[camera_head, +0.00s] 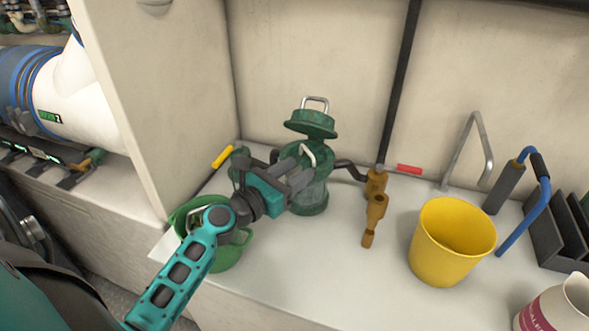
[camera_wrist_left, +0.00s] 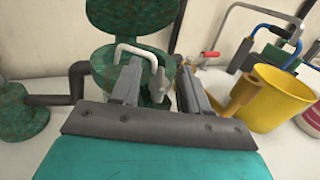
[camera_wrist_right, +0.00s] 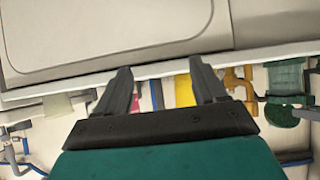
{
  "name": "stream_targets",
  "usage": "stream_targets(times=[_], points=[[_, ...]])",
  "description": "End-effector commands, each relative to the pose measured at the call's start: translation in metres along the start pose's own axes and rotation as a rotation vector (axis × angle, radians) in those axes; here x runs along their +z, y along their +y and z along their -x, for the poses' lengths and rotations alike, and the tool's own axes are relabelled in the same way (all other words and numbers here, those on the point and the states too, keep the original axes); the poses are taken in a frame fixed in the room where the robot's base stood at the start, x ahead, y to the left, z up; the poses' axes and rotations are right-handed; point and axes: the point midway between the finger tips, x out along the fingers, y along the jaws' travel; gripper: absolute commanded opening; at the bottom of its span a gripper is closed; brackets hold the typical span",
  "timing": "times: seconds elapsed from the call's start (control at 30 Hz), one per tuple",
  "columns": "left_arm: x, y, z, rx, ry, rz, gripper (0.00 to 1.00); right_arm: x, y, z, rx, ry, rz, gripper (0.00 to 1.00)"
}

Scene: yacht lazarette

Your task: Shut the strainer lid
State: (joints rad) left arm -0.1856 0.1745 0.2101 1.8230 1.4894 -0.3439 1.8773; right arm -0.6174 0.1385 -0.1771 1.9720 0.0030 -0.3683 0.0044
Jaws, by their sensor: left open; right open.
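The green strainer (camera_head: 308,198) with its clear bowl stands on the white bench near the back wall. Its round green lid (camera_head: 311,122) is hinged up and open at the back, with a metal bail on top. The lid also shows raised in the left wrist view (camera_wrist_left: 130,14). A pale wire handle (camera_wrist_left: 138,54) stands up from the strainer's mouth. My left gripper (camera_head: 303,176) is open in front of the strainer, partly hiding it; I cannot tell whether it touches the wire handle. My right gripper (camera_wrist_right: 160,66) is open and empty, away from the strainer (camera_wrist_right: 285,80).
A brass valve (camera_head: 376,206) sits just right of the strainer. A yellow bucket (camera_head: 442,258) and a white and maroon jug (camera_head: 560,308) stand further right. A green container (camera_head: 228,258) is under my left arm. A cabinet wall (camera_head: 165,100) bounds the left.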

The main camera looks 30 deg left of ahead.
Motion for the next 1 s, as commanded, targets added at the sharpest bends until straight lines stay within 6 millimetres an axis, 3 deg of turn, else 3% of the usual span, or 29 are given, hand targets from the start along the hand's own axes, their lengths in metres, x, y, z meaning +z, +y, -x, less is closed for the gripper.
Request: stream_targets(times=[0.33,0.8,1.0], points=[[0.0001,-0.0001,-0.0032,0.000,0.000,-0.001,0.44,0.0004,0.0016,0.0002,0.002,-0.002,0.002,0.70],[0.0002,0.0000,-0.0029,0.000,0.000,0.000,0.00,0.0013,0.0027,0.0005,0.002,-0.006,0.008,0.70],[0.0001,0.0000,-0.0028,0.000,0.000,0.000,0.00,0.0012,0.0025,0.0005,0.001,-0.006,0.008,0.70]])
